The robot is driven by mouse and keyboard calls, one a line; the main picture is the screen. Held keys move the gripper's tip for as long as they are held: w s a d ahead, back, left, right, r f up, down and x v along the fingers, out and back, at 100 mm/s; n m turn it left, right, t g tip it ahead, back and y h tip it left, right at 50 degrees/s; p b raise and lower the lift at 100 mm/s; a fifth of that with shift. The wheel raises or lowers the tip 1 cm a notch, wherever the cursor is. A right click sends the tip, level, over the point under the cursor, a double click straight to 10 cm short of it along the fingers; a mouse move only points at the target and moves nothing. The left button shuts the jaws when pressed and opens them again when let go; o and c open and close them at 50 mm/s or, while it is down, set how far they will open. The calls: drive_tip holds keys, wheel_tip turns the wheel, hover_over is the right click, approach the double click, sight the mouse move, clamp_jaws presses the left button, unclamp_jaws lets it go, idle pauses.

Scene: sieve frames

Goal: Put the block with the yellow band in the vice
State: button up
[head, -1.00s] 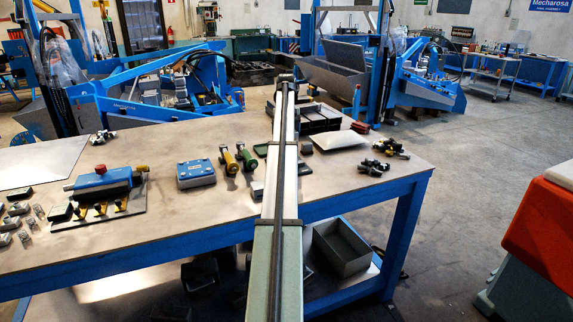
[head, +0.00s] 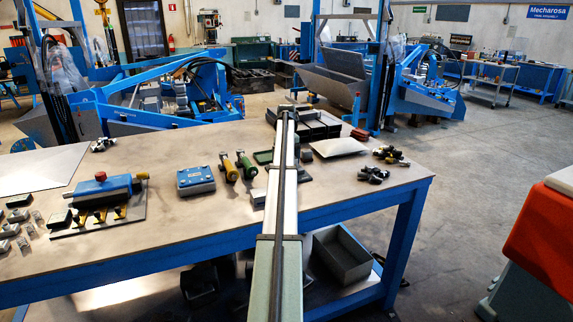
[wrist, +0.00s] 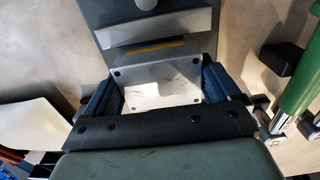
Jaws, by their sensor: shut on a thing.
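In the wrist view, my gripper (wrist: 160,80) is shut on a silver-grey block (wrist: 155,88), with one blue-padded finger on each side. The yellow band (wrist: 155,47) shows as a thin strip along the block's far edge. Just beyond it is a pale metal bar on a dark body with a round knob, which looks like part of the vice (wrist: 160,27). The band's edge is close to that bar; I cannot tell whether they touch or whether the block is seated. In the head view, my long arm hides the gripper and block.
Left of my arm on the bench (head: 200,225) are a green-handled tool (head: 246,165), a yellow-handled tool (head: 229,167) and a blue box (head: 196,180). A pale plate (head: 340,147) and black knobs (head: 390,154) lie to its right. Dark trays (head: 318,125) stand behind.

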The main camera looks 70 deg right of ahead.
drive_tip(key=shift+f, duration=0.8)
drive_tip(key=shift+f, duration=0.1)
drive_tip(key=o, duration=1.2)
drive_tip(key=shift+c, duration=0.2)
wheel_tip(320, 180, up, 12)
drive_tip(key=shift+r, duration=0.1)
